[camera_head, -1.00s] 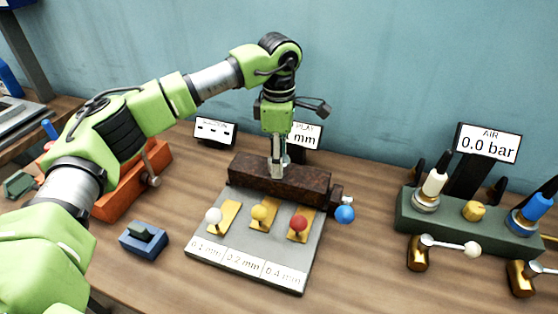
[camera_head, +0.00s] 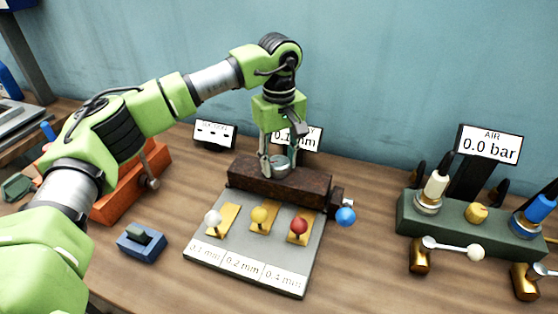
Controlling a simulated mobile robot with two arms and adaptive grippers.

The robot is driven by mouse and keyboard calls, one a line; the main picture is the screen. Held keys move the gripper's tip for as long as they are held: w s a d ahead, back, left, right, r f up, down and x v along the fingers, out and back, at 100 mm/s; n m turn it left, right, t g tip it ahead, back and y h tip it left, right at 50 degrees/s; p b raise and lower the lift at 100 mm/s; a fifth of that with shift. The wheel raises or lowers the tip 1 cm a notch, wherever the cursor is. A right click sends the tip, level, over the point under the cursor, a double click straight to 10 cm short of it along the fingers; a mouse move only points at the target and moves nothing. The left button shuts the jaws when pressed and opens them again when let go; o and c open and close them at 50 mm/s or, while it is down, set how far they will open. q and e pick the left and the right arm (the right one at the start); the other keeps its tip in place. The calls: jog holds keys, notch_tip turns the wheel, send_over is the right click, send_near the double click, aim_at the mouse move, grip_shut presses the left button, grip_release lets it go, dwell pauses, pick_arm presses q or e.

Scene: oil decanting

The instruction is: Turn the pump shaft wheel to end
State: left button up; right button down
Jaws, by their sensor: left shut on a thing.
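The pump shaft wheel looks to be the round silver metal piece (camera_head: 281,164) on top of the rusty brown block (camera_head: 255,181). My left gripper (camera_head: 281,160) points straight down over it. Its two fingers are on the left and right sides of the silver piece and are shut on it. The wheel's underside and any shaft are hidden. My right gripper is not in view.
A grey plate (camera_head: 247,265) in front carries white, yellow and red ball levers. A blue ball (camera_head: 345,216) sticks out at the block's right end. A green valve block (camera_head: 455,222) stands right, below the 0.0 bar display (camera_head: 489,146).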

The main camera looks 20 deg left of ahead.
aim_at(279, 160)
pick_arm(q)
jog(key=m, duration=0.3)
jog(key=shift+m, duration=0.3)
jog(key=shift+r+m, duration=0.1)
jog(key=shift+m, duration=1.7)
jog(key=shift+w, duration=0.1)
jog(key=o, duration=1.1)
notch_tip(279, 160, up, 12)
jog(key=shift+f, duration=0.1)
